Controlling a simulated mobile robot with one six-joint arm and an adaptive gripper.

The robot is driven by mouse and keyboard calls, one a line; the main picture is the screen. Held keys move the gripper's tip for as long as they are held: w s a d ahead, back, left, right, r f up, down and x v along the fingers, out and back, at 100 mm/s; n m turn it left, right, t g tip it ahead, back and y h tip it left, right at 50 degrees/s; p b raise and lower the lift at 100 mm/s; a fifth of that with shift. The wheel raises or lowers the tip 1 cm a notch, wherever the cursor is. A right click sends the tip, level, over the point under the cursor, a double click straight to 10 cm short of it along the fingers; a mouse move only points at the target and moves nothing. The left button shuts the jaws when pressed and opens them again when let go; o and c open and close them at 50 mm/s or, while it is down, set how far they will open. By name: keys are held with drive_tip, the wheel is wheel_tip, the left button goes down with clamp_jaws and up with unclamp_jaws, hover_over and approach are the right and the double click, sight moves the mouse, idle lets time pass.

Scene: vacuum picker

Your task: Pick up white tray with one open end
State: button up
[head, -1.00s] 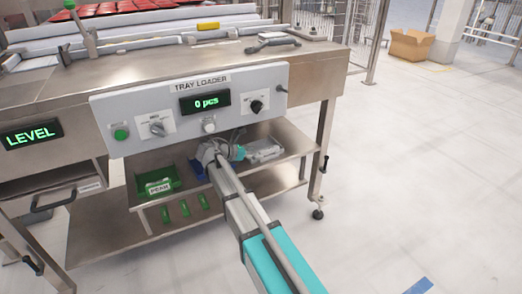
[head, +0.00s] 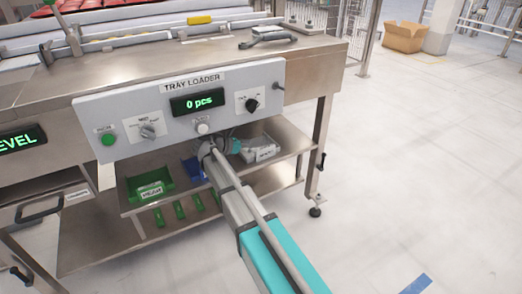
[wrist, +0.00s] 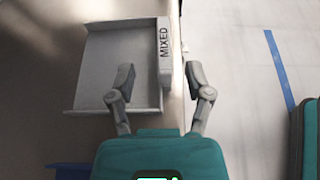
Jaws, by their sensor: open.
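The white tray (wrist: 115,62) lies on the shelf under the tray loader panel. Its right wall carries the label MIXED in the wrist view. The left side of the tray looks to have no raised wall. In the head view the tray (head: 264,154) is partly hidden behind my gripper (head: 237,146). My gripper (wrist: 158,72) is open and empty. Its left finger is over the tray's interior and its right finger is to the right of the labelled wall, so the wall lies between them in the picture. I cannot tell how far above the wall the fingertips are.
A green bin (head: 150,186) and a blue bin (head: 193,170) sit on the same shelf (head: 219,191), left of the tray. The control panel (head: 180,108) overhangs the shelf. A table leg (head: 318,150) stands to the right, with open floor (head: 420,180) beyond.

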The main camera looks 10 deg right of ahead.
sight(264, 147)
drive_tip(key=shift+f, duration=0.1)
drive_tip(key=shift+b+x, duration=0.45)
drive_tip(key=shift+x, duration=0.5)
drive_tip(key=shift+d, duration=0.1)
drive_tip(key=shift+b+x, duration=1)
drive_tip(key=shift+x, duration=0.95)
drive_tip(key=shift+w+d+f, duration=0.1)
drive_tip(key=shift+d+f, duration=0.25)
drive_tip(key=shift+d, duration=0.2)
clamp_jaws()
